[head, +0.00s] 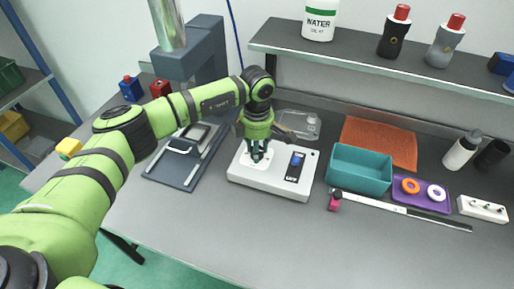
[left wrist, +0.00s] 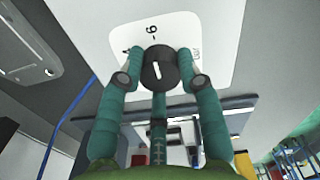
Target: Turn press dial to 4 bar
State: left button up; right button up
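The press dial (left wrist: 158,70) is a dark round knob with a white pointer line, on a white panel (left wrist: 205,30) in the left wrist view. A 6 with a tick is printed beyond it, and the pointer lies roughly in line with that tick. Another number is partly hidden by a finger. My left gripper (left wrist: 160,66) has its green fingers against both sides of the dial. In the head view, my left gripper (head: 257,152) points down onto the white control box (head: 240,181), hiding the dial. My right gripper is not in view.
A teal bin (head: 360,170), an orange mat (head: 380,143) and a purple tray (head: 421,206) with two rings lie right of the box. A blue-grey press frame (head: 205,45) stands behind left. The front bench is clear.

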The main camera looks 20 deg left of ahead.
pick_arm(q)
jog(key=shift+f, duration=0.15)
jog(key=n+b, duration=0.2)
jog(key=shift+f+n, duration=0.1)
jog(key=shift+n, duration=0.3)
jog(key=n+b, duration=0.1)
jog(key=n, duration=0.1)
jog(key=shift+n+b, duration=0.4)
jog(key=n+b, duration=0.1)
jog(key=n, duration=0.2)
jog(key=shift+b, duration=0.35)
jog(key=shift+n+b, duration=0.45)
jog(key=shift+n, duration=1.05)
jog(key=o, duration=1.2)
jog(key=shift+c, duration=0.2)
